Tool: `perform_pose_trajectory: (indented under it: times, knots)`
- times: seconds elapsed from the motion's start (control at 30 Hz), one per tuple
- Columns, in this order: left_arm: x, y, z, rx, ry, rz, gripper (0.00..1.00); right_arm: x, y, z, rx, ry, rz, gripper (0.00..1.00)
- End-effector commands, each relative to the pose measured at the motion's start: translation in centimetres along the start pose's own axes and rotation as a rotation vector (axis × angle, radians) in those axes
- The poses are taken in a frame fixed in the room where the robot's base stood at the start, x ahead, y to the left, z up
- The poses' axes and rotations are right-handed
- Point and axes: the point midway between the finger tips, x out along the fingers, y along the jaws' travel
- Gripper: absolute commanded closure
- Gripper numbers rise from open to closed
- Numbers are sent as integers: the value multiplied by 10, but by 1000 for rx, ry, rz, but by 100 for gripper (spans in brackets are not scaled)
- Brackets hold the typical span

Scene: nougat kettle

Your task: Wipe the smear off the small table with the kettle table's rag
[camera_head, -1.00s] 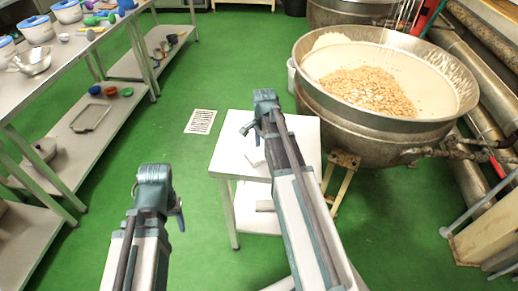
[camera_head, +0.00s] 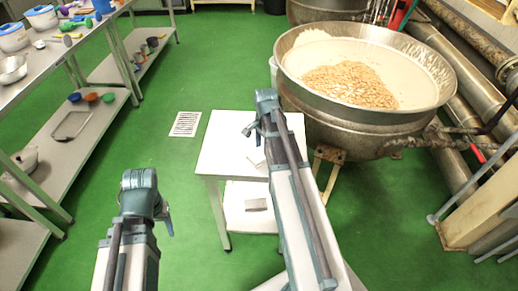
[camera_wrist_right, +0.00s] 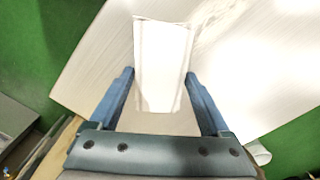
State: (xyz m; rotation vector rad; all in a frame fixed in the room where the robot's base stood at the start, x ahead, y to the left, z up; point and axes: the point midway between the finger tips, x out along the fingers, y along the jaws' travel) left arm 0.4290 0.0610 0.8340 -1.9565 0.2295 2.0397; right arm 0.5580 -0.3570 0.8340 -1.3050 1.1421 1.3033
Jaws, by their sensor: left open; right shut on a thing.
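The small white table (camera_head: 222,150) stands in the middle of the head view. My right gripper (camera_wrist_right: 162,95) is over its top, shut on a pale, flat rag (camera_wrist_right: 163,60) that lies between the fingers. In the head view my right arm hides part of the tabletop, and a pale edge that may be the rag shows beside it. A faint brownish smear (camera_wrist_right: 208,22) shows on the tabletop just beyond the rag in the right wrist view. My left gripper (camera_head: 165,216) is open and empty, over the green floor left of the small table.
The large kettle (camera_head: 350,125) with nougat stands right behind the small table, its frame close to the table's right side. A small block (camera_head: 256,204) lies on the lower shelf. A long workbench (camera_head: 50,55) with bowls runs along the left. Green floor lies free between.

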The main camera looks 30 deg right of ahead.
Motion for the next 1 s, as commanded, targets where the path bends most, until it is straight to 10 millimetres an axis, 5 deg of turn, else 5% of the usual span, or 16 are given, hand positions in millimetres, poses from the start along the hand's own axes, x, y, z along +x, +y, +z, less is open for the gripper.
perform_pose_trajectory:
  times: [0.43, 1.0]
  knots:
    - [-1, 0, 0, 0, 0, 0, 40, -1, 1, -2, 1, 4, 3, 63]
    - [1, 0, 0, 0, 0, 0, 40, 1, -23, 27, 0, 1, 1, 63]
